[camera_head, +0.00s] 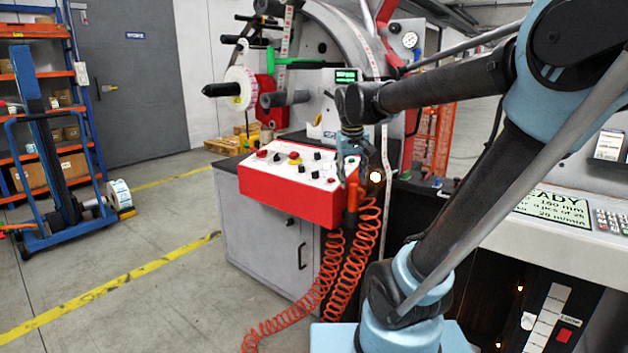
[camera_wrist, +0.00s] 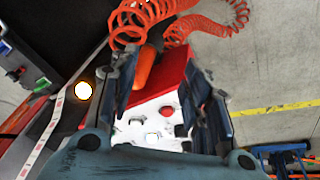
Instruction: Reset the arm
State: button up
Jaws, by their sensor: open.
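My arm reaches from the right of the head view over to the red control box (camera_head: 290,187). My gripper (camera_head: 352,180) hangs at the box's right end, pointing down. In the wrist view my gripper (camera_wrist: 160,80) is open, with its two dark fingers spread apart and nothing seen held between them. Between and beyond the fingers show the box's white button face (camera_wrist: 150,122), its red side and an orange handle (camera_wrist: 143,67). The same orange handle (camera_head: 351,200) hangs at the box's right end. Whether a finger touches the box or handle I cannot tell.
Coiled orange hoses (camera_head: 345,265) hang down to the floor below the box. A grey cabinet (camera_head: 262,240) stands under it. The rewinder (camera_head: 335,45) rises behind. A blue lifter (camera_head: 55,170) stands at the left. The floor between is clear.

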jog(key=s+d+f+m, duration=0.1)
jog(key=s+d+f, duration=0.2)
jog(key=s+f, duration=0.5)
jog(key=s+d+f+m+g, duration=0.1)
jog(key=s+d+f, duration=0.3)
jog(key=s+f, duration=0.4)
jog(key=s, duration=0.3)
jog(key=shift+d+f+y, duration=0.15)
jog(key=shift+f+y, duration=0.1)
jog(key=shift+y, duration=0.15)
jog(key=shift+w+f, duration=0.2)
jog(key=shift+w, duration=0.2)
